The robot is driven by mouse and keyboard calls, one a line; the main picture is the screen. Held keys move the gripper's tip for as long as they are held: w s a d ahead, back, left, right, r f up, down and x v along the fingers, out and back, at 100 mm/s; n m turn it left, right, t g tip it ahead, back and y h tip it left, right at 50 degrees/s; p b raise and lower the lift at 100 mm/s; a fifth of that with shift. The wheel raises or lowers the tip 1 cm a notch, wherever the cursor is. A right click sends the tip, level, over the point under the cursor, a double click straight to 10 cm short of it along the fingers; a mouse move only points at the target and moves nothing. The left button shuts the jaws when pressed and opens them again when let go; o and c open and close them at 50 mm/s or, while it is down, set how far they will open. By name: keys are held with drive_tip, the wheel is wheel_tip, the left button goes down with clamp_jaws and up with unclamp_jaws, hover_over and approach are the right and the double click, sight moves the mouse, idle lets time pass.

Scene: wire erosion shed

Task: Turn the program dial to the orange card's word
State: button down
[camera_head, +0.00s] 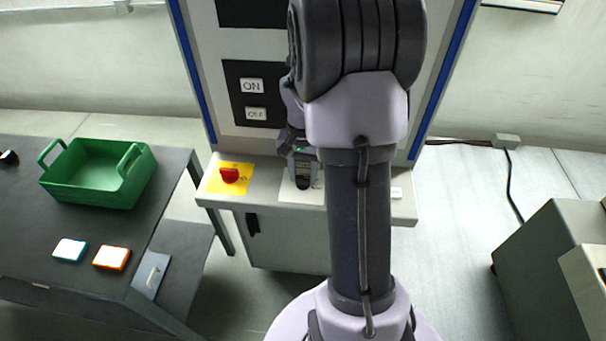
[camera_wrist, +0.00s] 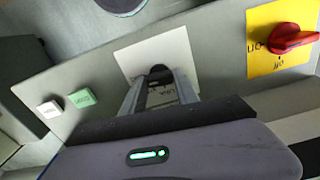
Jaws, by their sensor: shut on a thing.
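My gripper (camera_head: 303,172) reaches down to the machine's ledge and is shut on the dark program dial (camera_wrist: 160,71). In the wrist view the two fingers stand on either side of the dial. The dial sits on a white plate (camera_wrist: 130,58); small dark lettering shows between the fingers, too partial to read surely. The dial's pointer direction is hidden. The orange-edged card (camera_head: 112,258) lies on the dark table at the left, beside a blue-edged card (camera_head: 70,250). Any word on the cards is too small to read.
A red rotary switch (camera_head: 229,175) on a yellow plate is close left of the dial. A green button (camera_wrist: 81,98) and a white button (camera_wrist: 49,109) share the ledge. A green bin (camera_head: 97,194) stands on the table. Grey cabinets (camera_head: 548,255) stand at right.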

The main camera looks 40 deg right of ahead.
sight(303, 177)
drive_tip(key=shift+m, duration=0.5)
drive_tip(key=c, duration=0.9)
unclamp_jaws()
wheel_tip(303, 177, up, 18)
drive_tip(key=p, duration=0.5)
drive_tip(key=shift+f, duration=0.25)
